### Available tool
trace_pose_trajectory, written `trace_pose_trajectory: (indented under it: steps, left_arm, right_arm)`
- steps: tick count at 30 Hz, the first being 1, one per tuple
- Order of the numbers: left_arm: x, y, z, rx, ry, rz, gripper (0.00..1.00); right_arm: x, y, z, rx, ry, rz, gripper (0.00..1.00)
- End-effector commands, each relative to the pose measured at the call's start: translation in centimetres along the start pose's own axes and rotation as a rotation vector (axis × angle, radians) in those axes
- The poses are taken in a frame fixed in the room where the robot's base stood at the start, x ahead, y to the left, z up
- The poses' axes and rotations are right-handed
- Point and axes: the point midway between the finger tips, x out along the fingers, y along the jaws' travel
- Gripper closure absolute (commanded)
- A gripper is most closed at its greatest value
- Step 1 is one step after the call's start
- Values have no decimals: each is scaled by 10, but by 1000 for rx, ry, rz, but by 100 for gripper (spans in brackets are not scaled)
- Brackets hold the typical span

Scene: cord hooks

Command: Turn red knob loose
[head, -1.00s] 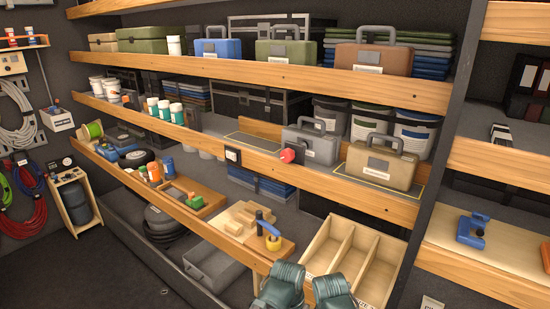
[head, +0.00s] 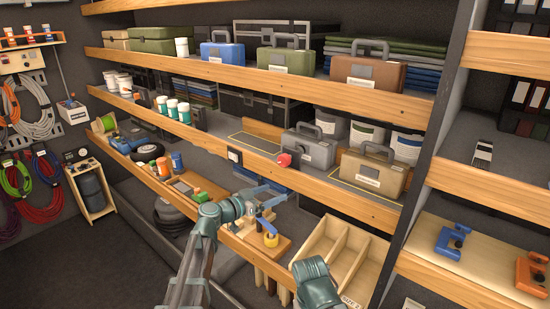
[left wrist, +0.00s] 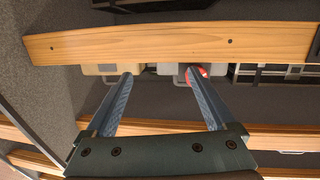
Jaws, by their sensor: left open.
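The red knob (head: 284,160) sits at the front edge of the middle shelf (head: 325,184), at the left side of a grey case (head: 309,151). In the left wrist view the red knob (left wrist: 203,72) shows partly behind the tip of the right-hand finger. My left gripper (head: 277,195) is open, below and a little left of the knob in the head view, apart from it. In the left wrist view its two fingers (left wrist: 158,72) are wide apart with nothing held. My right arm shows at the bottom, but its gripper is not in view.
A tan case (head: 373,172) stands right of the grey case. Below are a wooden divided bin (head: 338,254) and a yellow-and-blue tool (head: 269,240) on a board.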

Motion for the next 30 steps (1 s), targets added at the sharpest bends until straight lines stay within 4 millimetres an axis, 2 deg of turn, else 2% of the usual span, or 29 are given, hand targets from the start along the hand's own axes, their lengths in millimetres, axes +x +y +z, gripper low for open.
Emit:
trace_pose_trajectory:
  steps: [1, 3, 5, 10, 14, 17, 30]
  left_arm:
    - [-3, -19, -16, 11, 43, -37, 11]
    - [-9, -37, -28, 26, 89, -78, 11]
    - [-12, -46, -34, 35, 112, -101, 11]
    - [-15, -53, -39, 44, 133, -122, 11]
    - [-8, -54, -39, 43, 132, -120, 11]
    - [5, -56, -41, 43, 132, -118, 11]
    - [91, -66, -52, 42, 131, -117, 11]
  right_arm:
    - [-6, 1, 0, 0, 0, 0, 50]
    - [-8, 1, 0, 0, 0, 0, 50]
    - [-9, 1, 0, 0, 0, 0, 50]
    - [-9, 1, 0, 0, 0, 0, 50]
    - [-9, 1, 0, 0, 0, 0, 50]
    - [-9, 1, 0, 0, 0, 0, 50]
    - [-9, 1, 0, 0, 0, 0, 50]
